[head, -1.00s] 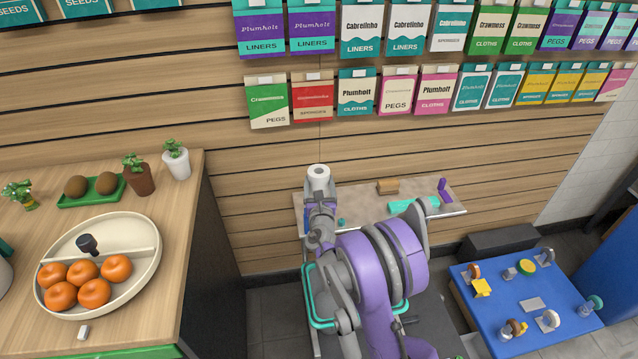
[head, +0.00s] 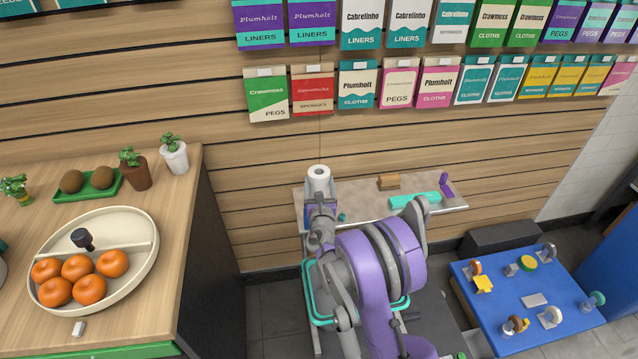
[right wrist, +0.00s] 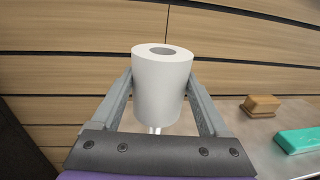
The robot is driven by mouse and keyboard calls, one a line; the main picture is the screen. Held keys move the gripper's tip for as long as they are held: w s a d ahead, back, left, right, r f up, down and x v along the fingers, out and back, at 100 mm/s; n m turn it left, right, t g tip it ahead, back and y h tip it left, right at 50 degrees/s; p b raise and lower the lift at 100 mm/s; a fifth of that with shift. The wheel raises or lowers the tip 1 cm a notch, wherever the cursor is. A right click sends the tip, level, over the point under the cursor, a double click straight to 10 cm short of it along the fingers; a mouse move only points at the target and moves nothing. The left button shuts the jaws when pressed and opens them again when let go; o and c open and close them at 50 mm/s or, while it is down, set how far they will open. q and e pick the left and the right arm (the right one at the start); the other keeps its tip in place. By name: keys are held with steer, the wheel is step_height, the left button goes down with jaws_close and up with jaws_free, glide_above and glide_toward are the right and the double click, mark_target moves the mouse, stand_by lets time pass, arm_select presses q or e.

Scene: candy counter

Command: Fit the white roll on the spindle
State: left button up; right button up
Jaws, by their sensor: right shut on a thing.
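The white roll (head: 318,176) is upright in my right gripper (head: 318,190), in front of the slatted wall at the left end of a grey shelf. In the right wrist view the roll (right wrist: 161,92) sits between the two grey fingers (right wrist: 160,95), which are shut on its sides. Its dark top hole shows. A short shiny upright piece (right wrist: 157,130), perhaps the spindle, shows just below the roll. I cannot tell whether it enters the roll. In the head view my arm hides the area below the roll. My left gripper is not in view.
The shelf (head: 362,207) carries a tan block (head: 388,182), a teal block (head: 414,201) and a purple piece (head: 446,188). A wooden counter (head: 150,290) stands left, with a fruit plate (head: 140,285). A blue table (head: 478,308) with small items stands right. Hanging packets line the wall.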

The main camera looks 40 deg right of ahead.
steer(key=shift+f, duration=0.4)
steer(key=o, duration=1.3)
steer(key=v, duration=1)
steer(key=shift+s+a, duration=0.25)
steer(key=shift+s, duration=0.05)
